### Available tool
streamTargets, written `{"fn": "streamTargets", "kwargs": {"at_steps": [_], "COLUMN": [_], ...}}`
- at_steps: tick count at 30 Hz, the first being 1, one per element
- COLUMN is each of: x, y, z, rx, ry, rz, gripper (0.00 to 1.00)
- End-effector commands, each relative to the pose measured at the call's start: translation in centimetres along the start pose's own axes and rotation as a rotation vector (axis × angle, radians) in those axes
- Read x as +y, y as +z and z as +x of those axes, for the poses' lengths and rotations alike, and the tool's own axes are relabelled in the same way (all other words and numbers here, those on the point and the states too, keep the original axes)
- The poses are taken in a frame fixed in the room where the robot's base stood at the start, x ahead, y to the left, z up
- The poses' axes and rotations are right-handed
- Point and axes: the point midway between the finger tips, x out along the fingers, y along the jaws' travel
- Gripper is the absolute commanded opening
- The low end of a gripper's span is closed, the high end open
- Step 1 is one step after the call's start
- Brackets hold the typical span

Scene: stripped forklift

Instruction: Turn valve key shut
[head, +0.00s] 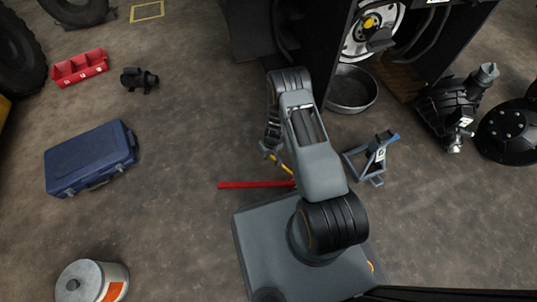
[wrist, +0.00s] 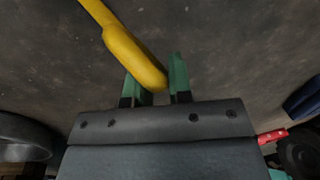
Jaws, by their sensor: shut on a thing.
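A yellow handle (wrist: 128,52) with a rounded, thicker end lies between the green fingers of my gripper (wrist: 157,82) in the wrist view. My gripper is shut on this end, and the rest of the handle runs out of the frame at upper left. In the head view, a short piece of the yellow handle (head: 288,169) shows beside my gripper (head: 271,154), near a red bar (head: 250,184). My arm hides part of it. I cannot tell from these views whether this handle is the valve key, and no valve body is clear.
A dark machine with a white hub (head: 352,45) stands at the back, above a round pan (head: 352,90). A blue case (head: 91,159) and a metal can (head: 88,281) are at left, with open floor between.

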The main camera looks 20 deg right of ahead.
Motion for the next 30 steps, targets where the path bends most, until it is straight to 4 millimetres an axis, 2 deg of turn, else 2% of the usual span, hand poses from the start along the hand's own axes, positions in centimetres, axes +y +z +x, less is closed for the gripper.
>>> {"fn": "streamTargets", "kwargs": {"at_steps": [1, 4, 14, 30], "x": [-0.07, -0.10, -0.28, -0.56], "y": [0.01, 0.02, 0.01, 0.08], "z": [0.00, 0.00, 0.09, -0.14], "rx": [-0.001, -0.002, 0.030, 0.232], "ry": [-0.001, -0.001, 0.032, 0.241], "rz": [-0.001, -0.001, 0.028, 0.228], "gripper": [0.09, 0.00, 0.00, 0.00]}}
